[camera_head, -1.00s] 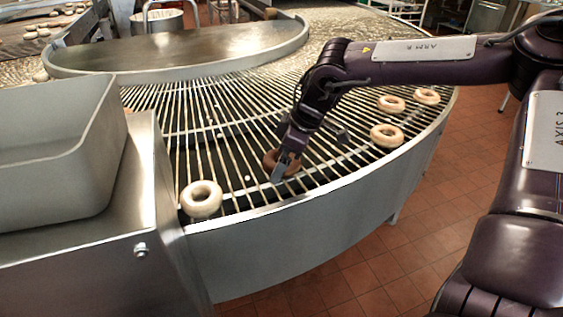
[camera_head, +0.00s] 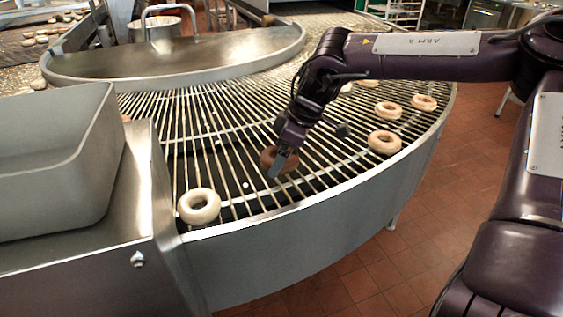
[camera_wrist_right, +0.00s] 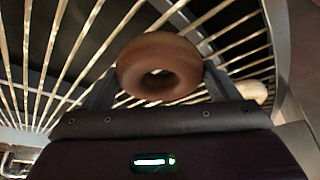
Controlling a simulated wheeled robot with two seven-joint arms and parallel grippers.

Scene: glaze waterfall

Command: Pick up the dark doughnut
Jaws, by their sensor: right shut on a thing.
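The dark doughnut (camera_head: 267,157) is brown and sits between the fingers of my right gripper (camera_head: 280,164), over the front part of the wire rack. The arm and fingers cover much of it in the head view. In the right wrist view the doughnut (camera_wrist_right: 158,48) is fully seen, with a finger on each side of it, and my right gripper (camera_wrist_right: 155,85) is shut on it. It appears a little above the bars. My left gripper is not in view.
The curved wire rack (camera_head: 225,165) has a raised metal rim (camera_head: 310,201). A pale doughnut (camera_head: 198,206) lies at its front left; several others, including one (camera_head: 384,142), lie at the right. A grey bin (camera_head: 60,165) stands at the left on a steel housing.

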